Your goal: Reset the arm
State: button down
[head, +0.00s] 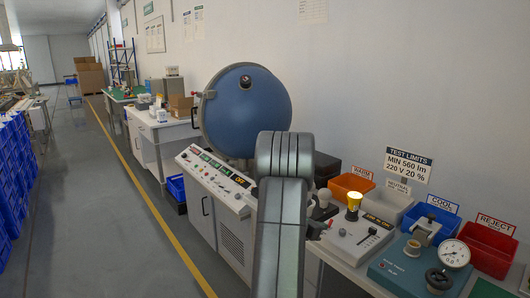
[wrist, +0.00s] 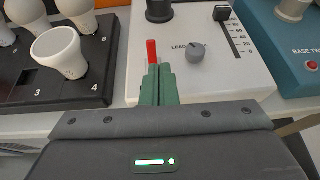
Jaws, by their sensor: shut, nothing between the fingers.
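My arm rises through the middle of the head view, bent at the elbow. My gripper (wrist: 158,85) shows in the wrist view with its green fingers together and nothing between them. It is above the front edge of a white control box (wrist: 200,85). A red upright piece (wrist: 152,52) shows just beyond the fingertips; I cannot tell whether they touch it. In the head view the gripper is mostly hidden behind my arm.
A black numbered rack (wrist: 60,85) with white bulbs is left of the fingers. A grey knob (wrist: 195,52) and a slider (wrist: 222,14) are on the box. A lit yellow bulb (head: 354,200), a blue sphere (head: 246,108), a teal tester (head: 405,272) and sorting bins (head: 350,186) stand around.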

jog(key=shift+s+a+f+t+h+b, duration=0.15)
jog(key=shift+a+f+t+h+b, duration=0.5)
jog(key=shift+b, duration=1.35)
jog(key=shift+v, duration=2.6)
jog(key=shift+r, duration=0.1)
